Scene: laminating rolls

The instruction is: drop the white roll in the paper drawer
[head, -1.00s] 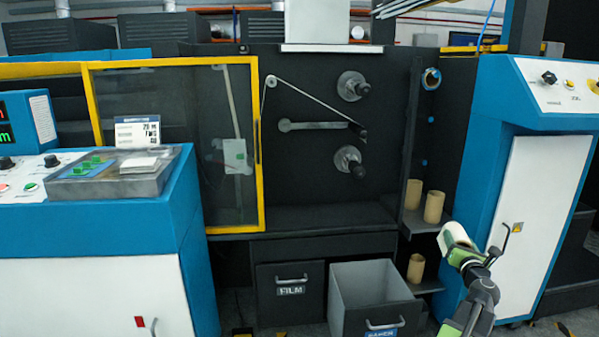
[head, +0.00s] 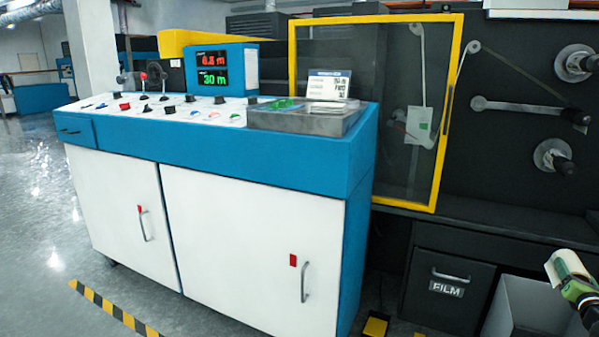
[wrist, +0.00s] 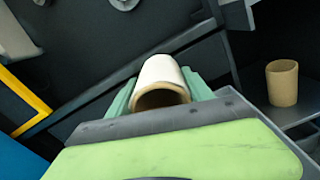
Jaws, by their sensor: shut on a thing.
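The white roll (head: 568,265) is in my gripper (head: 580,285) at the right edge of the head view. In the wrist view the white roll (wrist: 162,82) lies between the green jaws of my gripper (wrist: 165,100), its open brown end toward the camera. The open paper drawer (head: 530,305) is at the lower right of the head view, just left of and below the roll. Its front and label are cut off by the frame, and its inside shows only in part. The roll is held above the drawer's level.
The shut FILM drawer (head: 447,290) is left of the open drawer. A blue and white control cabinet (head: 240,230) fills the middle. A yellow-framed door (head: 375,110) stands behind it. A brown core (wrist: 282,82) stands on a shelf at right in the wrist view. Open floor lies left.

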